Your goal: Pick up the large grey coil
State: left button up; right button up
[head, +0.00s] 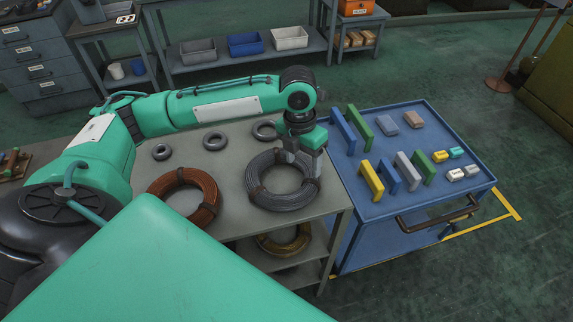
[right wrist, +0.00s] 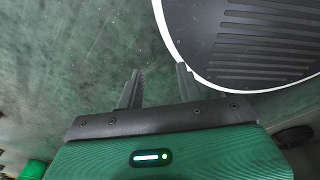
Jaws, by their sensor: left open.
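The large grey coil (head: 265,200) lies flat on the grey table in the head view, with dark bands around it. My left gripper (head: 304,165) is above the coil's far right side, pointing down, with its fingers apart. The fingers overlap the coil's rim in the picture; I cannot tell whether they touch it or straddle it. My right gripper (right wrist: 158,82) shows in the right wrist view with its two fingers apart and nothing between them, over green floor.
A copper-coloured coil (head: 205,213) lies left of the grey coil. Small grey rings (head: 215,141) lie behind. A yellowish coil (head: 270,243) is on the shelf below. A blue cart (head: 350,214) with coloured blocks stands at the right. A round dark ribbed surface (right wrist: 265,45) is beside my right gripper.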

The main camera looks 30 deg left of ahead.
pick_arm(q)
jog(key=p, duration=0.1)
send_over(303, 190)
jog(key=f, duration=0.4)
jog(key=shift+w+a+f, duration=0.2)
jog(key=shift+f, duration=0.15)
notch_tip(303, 190, down, 3)
jog(key=shift+s+r+p, duration=0.15)
jog(key=shift+r+p, duration=0.05)
jog(key=shift+p, duration=0.5)
jog(key=f+p, duration=0.1)
jog(key=f, duration=0.2)
jog(key=shift+s+d+f, duration=0.1)
jog(key=shift+d+f, duration=0.1)
jog(key=shift+f, duration=0.2)
jog(key=c, duration=1.2)
grip_shut()
pick_arm(e)
jog(key=s+r, duration=0.1)
jog(key=r, duration=0.1)
jog(key=s+r, duration=0.1)
jog(key=r, duration=0.1)
jog(key=shift+s, duration=0.2)
